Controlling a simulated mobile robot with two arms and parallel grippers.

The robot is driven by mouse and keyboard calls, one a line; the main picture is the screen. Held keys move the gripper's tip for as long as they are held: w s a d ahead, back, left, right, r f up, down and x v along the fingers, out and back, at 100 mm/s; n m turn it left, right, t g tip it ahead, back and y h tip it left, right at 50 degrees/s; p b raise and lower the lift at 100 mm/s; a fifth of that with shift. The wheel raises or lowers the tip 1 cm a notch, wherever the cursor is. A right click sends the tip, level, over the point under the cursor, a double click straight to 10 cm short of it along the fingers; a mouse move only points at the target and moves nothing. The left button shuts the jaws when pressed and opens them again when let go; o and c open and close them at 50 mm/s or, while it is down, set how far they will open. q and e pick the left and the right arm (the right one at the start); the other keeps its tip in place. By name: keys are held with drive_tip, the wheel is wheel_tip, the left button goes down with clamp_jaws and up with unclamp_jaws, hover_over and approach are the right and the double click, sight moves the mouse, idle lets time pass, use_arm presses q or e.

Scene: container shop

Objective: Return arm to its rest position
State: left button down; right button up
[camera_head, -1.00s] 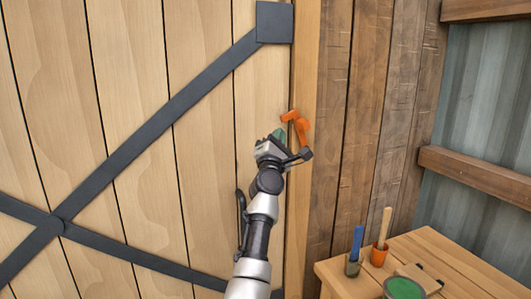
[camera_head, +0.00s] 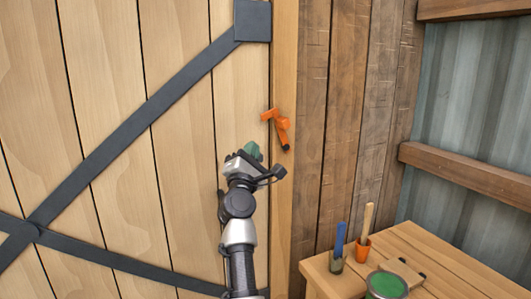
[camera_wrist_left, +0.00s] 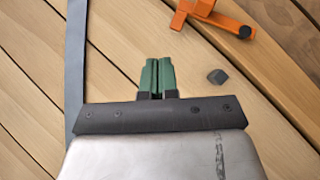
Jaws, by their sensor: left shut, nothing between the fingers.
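My left gripper (camera_head: 251,150) is in front of the wooden door (camera_head: 180,150), below and to the left of the orange latch (camera_head: 277,127) at the door's right edge. In the left wrist view its green fingers (camera_wrist_left: 157,76) are together with nothing between them. The orange latch (camera_wrist_left: 215,14) shows at the top right of that view, apart from the fingers. My right gripper is in neither view.
A wooden table (camera_head: 455,255) stands at the lower right. A plank wall (camera_head: 345,120) is behind.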

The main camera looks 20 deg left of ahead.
use_arm(q)
drive_tip(key=shift+w, duration=0.1)
